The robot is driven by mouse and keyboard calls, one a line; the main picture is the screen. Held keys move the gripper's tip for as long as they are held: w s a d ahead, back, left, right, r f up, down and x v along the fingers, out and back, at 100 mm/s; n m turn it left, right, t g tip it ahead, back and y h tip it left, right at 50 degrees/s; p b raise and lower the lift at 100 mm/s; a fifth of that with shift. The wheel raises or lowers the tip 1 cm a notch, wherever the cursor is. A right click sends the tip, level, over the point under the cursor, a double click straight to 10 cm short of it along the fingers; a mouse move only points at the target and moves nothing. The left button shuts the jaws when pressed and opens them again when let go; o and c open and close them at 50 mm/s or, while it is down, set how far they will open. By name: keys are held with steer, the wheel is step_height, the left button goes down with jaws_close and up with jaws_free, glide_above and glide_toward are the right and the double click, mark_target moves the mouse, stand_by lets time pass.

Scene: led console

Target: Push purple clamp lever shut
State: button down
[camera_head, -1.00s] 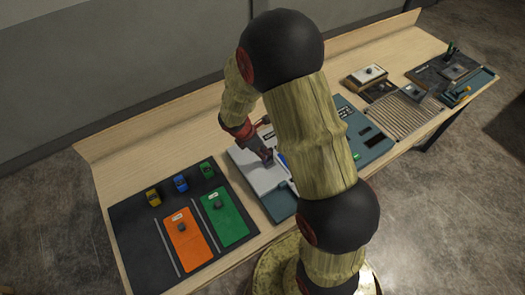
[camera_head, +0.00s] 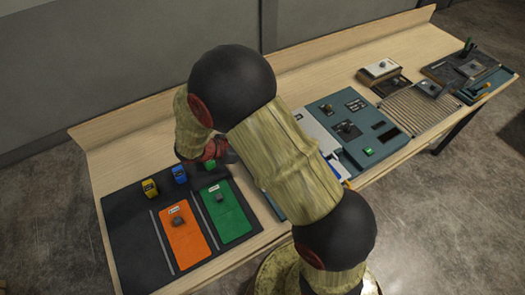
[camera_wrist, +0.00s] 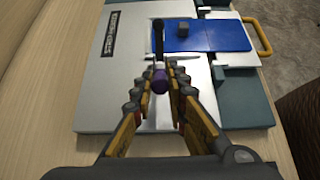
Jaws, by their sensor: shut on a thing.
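In the wrist view, the purple end of the clamp lever (camera_wrist: 159,81) sits between the fingertips of my gripper (camera_wrist: 158,88). The gripper is shut on it, with one finger on each side. The purple end is small and partly covered by the fingers. A dark upright bar (camera_wrist: 158,38) stands just beyond it; I cannot tell whether it belongs to the lever. The clamp is over a pale console panel (camera_wrist: 105,75). In the head view my arm hides the lever and the gripper's fingertips.
A blue plate (camera_wrist: 212,38) with a grey knob lies right of the lever, near a yellow handle (camera_wrist: 260,38). In the head view, a dark mat (camera_head: 125,230) with orange and green cards and small coloured cars lies left. A teal panel (camera_head: 380,150) is right of my arm.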

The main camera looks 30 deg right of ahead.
steer(key=a+f+h+b, duration=0.2)
steer(key=h, duration=0.1)
steer(key=shift+f+h, duration=0.3)
steer(key=shift+f, duration=0.1)
steer(key=shift+a+f+h+b, duration=0.3)
steer(key=shift+f+h+b, duration=0.45)
steer(key=shift+h, duration=0.25)
steer(key=shift+a+f+h+b, duration=0.25)
steer(key=shift+f+h+b, duration=0.45)
steer(key=shift+h, duration=0.3)
steer(key=shift+r, duration=0.1)
steer(key=c, duration=1.8)
jaws_free()
steer(key=shift+o, duration=0.2)
steer(key=a, duration=1.2)
steer(key=shift+s+f, duration=0.2)
steer(key=shift+f, duration=0.2)
